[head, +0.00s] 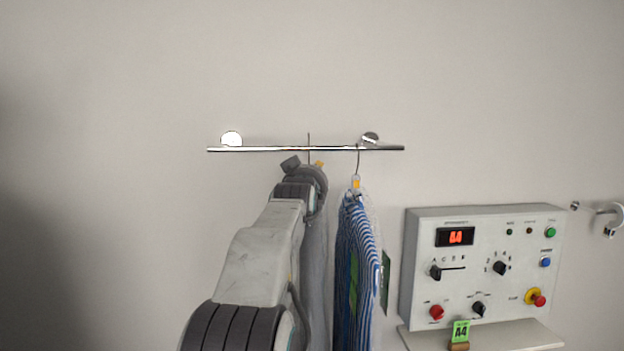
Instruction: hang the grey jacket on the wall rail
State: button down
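The wall rail (280,149) is a thin chrome bar on two round wall mounts. My gripper (308,167) is just below the rail, seen from behind and largely covered by its own wrist. The grey jacket (316,255) hangs down from it, partly hidden behind my arm. Its thin upright hanger hook (309,142) stands above my gripper, with its top a little higher than the bar. The hook does not rest on the bar, so my gripper appears shut on the hanger; the fingertips are not clear. Whether the hook is before or behind the bar I cannot tell.
A blue-and-white striped garment (356,270) hangs from the rail close to the right of the jacket. The rail's left part is free. A control panel (480,270) with a shelf below stands right, and a wall hook (608,213) is at the far right.

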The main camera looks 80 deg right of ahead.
jog(key=shift+d+r+p, duration=0.4)
dwell(0.4)
jog(key=shift+w+d, duration=0.1)
jog(key=shift+d, duration=0.1)
dwell(0.5)
